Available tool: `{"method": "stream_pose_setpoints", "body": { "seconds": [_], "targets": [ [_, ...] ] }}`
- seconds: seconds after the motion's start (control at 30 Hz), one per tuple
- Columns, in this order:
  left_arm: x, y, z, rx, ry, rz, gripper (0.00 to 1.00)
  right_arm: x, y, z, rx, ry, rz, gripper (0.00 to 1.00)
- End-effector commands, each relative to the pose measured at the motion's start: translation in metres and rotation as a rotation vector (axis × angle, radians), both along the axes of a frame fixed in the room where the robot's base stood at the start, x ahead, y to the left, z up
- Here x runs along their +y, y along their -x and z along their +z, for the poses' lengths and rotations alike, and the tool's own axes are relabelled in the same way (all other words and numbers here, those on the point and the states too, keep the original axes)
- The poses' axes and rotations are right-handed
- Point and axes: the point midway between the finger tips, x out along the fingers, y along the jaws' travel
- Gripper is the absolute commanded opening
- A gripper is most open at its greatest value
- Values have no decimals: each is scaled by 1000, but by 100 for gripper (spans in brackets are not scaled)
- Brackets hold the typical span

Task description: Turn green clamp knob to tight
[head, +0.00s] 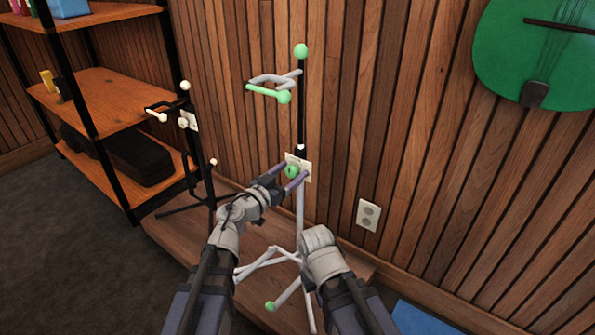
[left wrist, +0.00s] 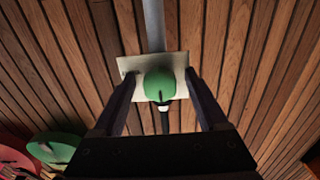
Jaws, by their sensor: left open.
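The green clamp knob (head: 291,171) sits on a pale plate (head: 306,165) on the upright pole of a stand with green tips. My left gripper (head: 290,174) is open at the knob, one finger on each side of it. In the left wrist view the knob (left wrist: 158,84) lies between the two spread fingers (left wrist: 159,82), in front of the plate (left wrist: 174,62). I see a gap between each finger and the knob there. My right arm (head: 318,245) ends below the knob, and its gripper does not show.
A second, dark stand (head: 200,150) with white tips is to the left. A shelf unit (head: 98,88) with a black case (head: 135,160) stands beyond it. A green instrument (head: 545,55) hangs on the wood-slat wall, above an outlet (head: 368,214). The stand rests on a low wooden platform (head: 180,235).

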Motion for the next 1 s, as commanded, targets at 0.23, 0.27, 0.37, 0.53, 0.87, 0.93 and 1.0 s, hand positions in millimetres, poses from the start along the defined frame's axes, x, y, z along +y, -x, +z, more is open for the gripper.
{"method": "stream_pose_setpoints", "body": {
  "seconds": [0.23,0.27,0.37,0.53,0.87,0.93,1.0],
  "targets": [
    [0,0,0,0,0,0,62,0,0,0,0,0,0,0],
    [0,0,0,0,0,0,59,0,0,0,0,0,0,0],
    [0,1,0,0,0,0,48,0,0,0,0,0,0,0],
    [0,1,0,0,0,0,29,0,0,0,0,0,0,0],
    [0,1,0,0,0,0,0,0,0,0,0,0,0,0],
    [0,1,0,-3,-4,0,0,0,0,0,0,0,0,0],
    [0,1,0,-19,-27,0,0,0,0,0,0,0,0,0]
  ]
}}
